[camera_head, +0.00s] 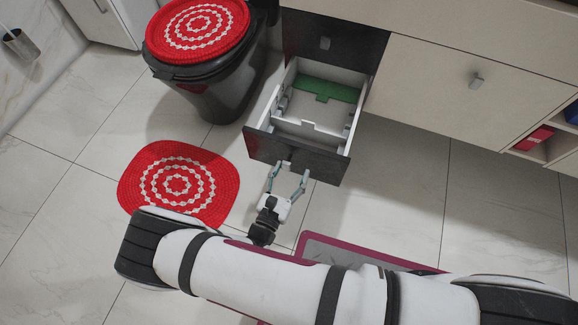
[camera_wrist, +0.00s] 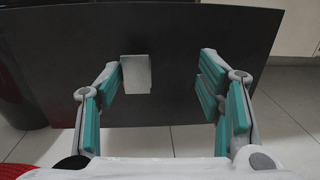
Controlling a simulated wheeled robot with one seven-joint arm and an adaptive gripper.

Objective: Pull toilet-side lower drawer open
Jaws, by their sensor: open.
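The toilet-side lower drawer (camera_head: 340,168) stands pulled out from the cabinet, with its dark front towards me and its white inside showing. Its dark front (camera_wrist: 170,108) fills much of the wrist view. The small pale handle (camera_wrist: 136,74) on that front lies between my fingers, close to the left one; I cannot tell whether they touch. My gripper (camera_head: 290,173) is open in front of the drawer front, its two fingers spread. It also shows in the wrist view (camera_wrist: 161,80), with nothing clamped between the teal pads.
The upper dark drawer (camera_head: 325,25) is shut above. A dark toilet (camera_head: 215,95) with a red cover stands to the left. A red round rug (camera_head: 135,190) and a purple-edged mat (camera_head: 340,247) lie on the floor. Tiles right of the drawer are clear.

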